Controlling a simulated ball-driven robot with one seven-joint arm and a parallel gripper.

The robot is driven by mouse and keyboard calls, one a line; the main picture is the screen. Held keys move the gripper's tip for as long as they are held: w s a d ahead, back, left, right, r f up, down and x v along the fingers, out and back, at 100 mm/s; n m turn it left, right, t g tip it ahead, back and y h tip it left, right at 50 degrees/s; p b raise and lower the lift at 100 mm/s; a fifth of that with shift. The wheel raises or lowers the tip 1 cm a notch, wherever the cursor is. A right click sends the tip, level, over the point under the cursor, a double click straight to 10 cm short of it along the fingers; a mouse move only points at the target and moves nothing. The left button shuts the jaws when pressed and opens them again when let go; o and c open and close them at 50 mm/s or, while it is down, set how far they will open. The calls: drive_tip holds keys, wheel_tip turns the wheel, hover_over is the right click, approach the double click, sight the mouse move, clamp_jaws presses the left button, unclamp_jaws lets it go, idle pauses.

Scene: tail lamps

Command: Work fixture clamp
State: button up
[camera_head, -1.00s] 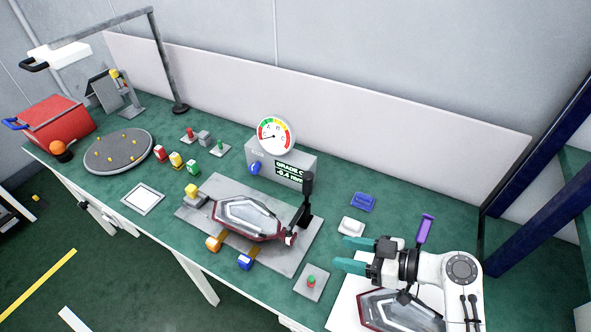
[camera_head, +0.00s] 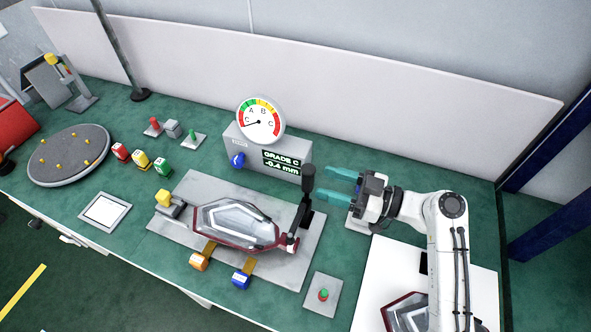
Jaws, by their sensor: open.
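The fixture is a grey plate (camera_head: 173,226) on the green bench, with a red-rimmed tail lamp (camera_head: 236,222) lying on it. The clamp (camera_head: 306,197), with a black upright handle, stands at the right end of the lamp. An orange knob (camera_head: 199,261) and a blue knob (camera_head: 241,280) sit at the fixture's front edge. A yellow-topped block (camera_head: 164,198) is at its left end. My gripper (camera_head: 341,186) is open and empty, its teal fingers pointing left, just right of the clamp handle in the picture. I cannot tell whether a finger touches the handle.
A gauge box (camera_head: 269,157) reading GRADE C, -0.4 mm stands behind the fixture. A red and green button plate (camera_head: 322,295) is at front right. A second lamp (camera_head: 405,313) lies on a white sheet (camera_head: 375,265), partly behind my arm. A round turntable (camera_head: 69,155) is at left.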

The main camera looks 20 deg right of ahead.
sight(314, 178)
drive_tip(key=p+x, duration=0.2)
drive_tip(key=x, duration=0.4)
drive_tip(key=shift+w+r, duration=0.1)
drive_tip(key=shift+w+a, duration=0.5)
drive_tip(key=shift+a, duration=0.05)
drive_tip(key=shift+c, duration=0.3)
clamp_jaws()
